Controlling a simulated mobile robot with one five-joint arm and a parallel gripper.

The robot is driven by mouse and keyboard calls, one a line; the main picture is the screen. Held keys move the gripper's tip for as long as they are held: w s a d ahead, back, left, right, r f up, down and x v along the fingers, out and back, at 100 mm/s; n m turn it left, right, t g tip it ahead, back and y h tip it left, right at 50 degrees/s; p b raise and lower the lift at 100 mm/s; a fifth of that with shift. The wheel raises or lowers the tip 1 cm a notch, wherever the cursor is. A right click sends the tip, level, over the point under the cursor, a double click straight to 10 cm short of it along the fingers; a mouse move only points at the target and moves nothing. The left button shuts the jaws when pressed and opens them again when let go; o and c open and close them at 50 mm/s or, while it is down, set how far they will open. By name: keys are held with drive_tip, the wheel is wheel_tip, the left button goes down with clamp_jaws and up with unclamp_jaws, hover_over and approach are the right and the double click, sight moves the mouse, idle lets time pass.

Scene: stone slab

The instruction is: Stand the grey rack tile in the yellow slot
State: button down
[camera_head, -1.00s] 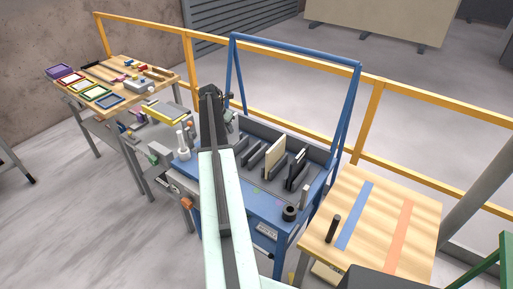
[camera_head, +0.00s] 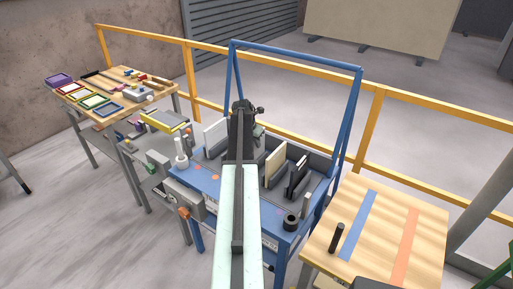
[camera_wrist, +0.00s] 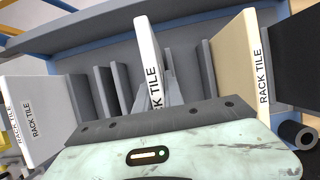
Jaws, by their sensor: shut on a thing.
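My gripper (camera_wrist: 165,92) is shut on a thin pale rack tile (camera_wrist: 147,50) that stands between its fingers, with "RACK TILE" on its narrow edge. The held tile looks grey-white and its broad faces barely show. In the head view my gripper (camera_head: 245,112) is at the blue bench's grey rack, and my arm hides the tile. A pale grey-white tile (camera_wrist: 35,110) stands to the left in the wrist view. A yellow-edged holder (camera_head: 165,122) stands left of the bench in the head view. I cannot tell if it is the yellow slot.
A cream tile (camera_wrist: 237,60) and a dark tile (camera_wrist: 297,60) stand to the right in the rack. Low grey dividers (camera_wrist: 108,85) are close by. A blue frame (camera_head: 295,55) rises behind the bench. A wooden table (camera_head: 385,215) at right bears a black cylinder (camera_head: 337,238).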

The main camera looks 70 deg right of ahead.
drive_tip(key=shift+f+b, duration=0.45)
drive_tip(key=shift+f, duration=0.15)
drive_tip(key=c, duration=1.5)
unclamp_jaws()
drive_tip(key=shift+o, duration=0.2)
drive_tip(key=shift+r, duration=0.15)
drive_tip(key=p+v, duration=1.2)
drive_tip(key=shift+s+d+r, duration=0.15)
drive_tip(key=shift+d+r, duration=0.1)
drive_tip(key=shift+a+r+p, duration=0.25)
drive_tip(key=shift+r+p, duration=0.1)
drive_tip(key=shift+r, duration=0.05)
drive_tip(key=shift+f, duration=0.1)
